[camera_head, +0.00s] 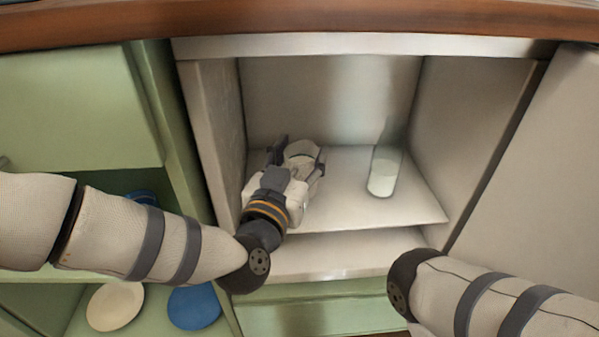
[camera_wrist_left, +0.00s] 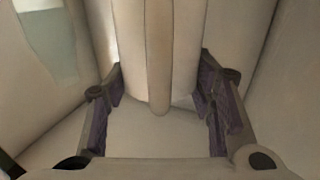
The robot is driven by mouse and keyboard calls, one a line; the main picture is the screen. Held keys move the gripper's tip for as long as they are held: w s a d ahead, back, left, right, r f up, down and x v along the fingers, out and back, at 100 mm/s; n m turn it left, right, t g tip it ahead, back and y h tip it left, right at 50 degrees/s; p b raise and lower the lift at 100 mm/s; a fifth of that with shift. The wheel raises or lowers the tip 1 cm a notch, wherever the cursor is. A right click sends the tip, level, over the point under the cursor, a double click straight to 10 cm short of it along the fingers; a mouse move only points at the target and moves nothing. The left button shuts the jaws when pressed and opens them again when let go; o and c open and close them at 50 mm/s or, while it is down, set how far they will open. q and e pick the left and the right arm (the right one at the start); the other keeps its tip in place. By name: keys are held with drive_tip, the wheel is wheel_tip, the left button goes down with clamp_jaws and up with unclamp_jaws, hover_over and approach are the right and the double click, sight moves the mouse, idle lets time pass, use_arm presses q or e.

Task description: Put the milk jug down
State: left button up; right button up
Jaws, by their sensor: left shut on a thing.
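My left gripper (camera_head: 299,160) is inside the open pale compartment, near its left wall and over the shelf (camera_head: 345,210). It is shut on the milk jug (camera_head: 302,148), a pale cream thing mostly hidden by the gripper. In the left wrist view the jug (camera_wrist_left: 158,50) fills the gap between the two dark fingers of the left gripper (camera_wrist_left: 163,100), with a raised tan strip down its middle. I cannot tell whether the jug's base touches the shelf. My right gripper is not in view; only part of my right arm shows at the lower right.
A clear glass with white contents (camera_head: 383,172) stands on the shelf to the right of the jug. Bare shelf lies between them. The compartment's side walls and brown top edge (camera_head: 300,20) bound the space. A cream plate (camera_head: 115,306) and a blue plate (camera_head: 194,307) are lower left.

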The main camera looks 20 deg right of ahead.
use_arm(q)
wheel_tip(320, 180, down, 3)
drive_tip(key=shift+r+b, duration=0.15)
drive_tip(key=shift+b, duration=0.15)
drive_tip(key=shift+r, duration=0.15)
drive_tip(key=o, duration=1.4)
drive_tip(key=shift+s+f, duration=0.1)
drive_tip(key=shift+f, duration=0.1)
drive_tip(key=shift+o, duration=0.2)
drive_tip(key=shift+r, duration=0.1)
drive_tip(key=p+v, duration=0.4)
drive_tip(key=v, duration=0.8)
drive_tip(key=shift+a, duration=0.1)
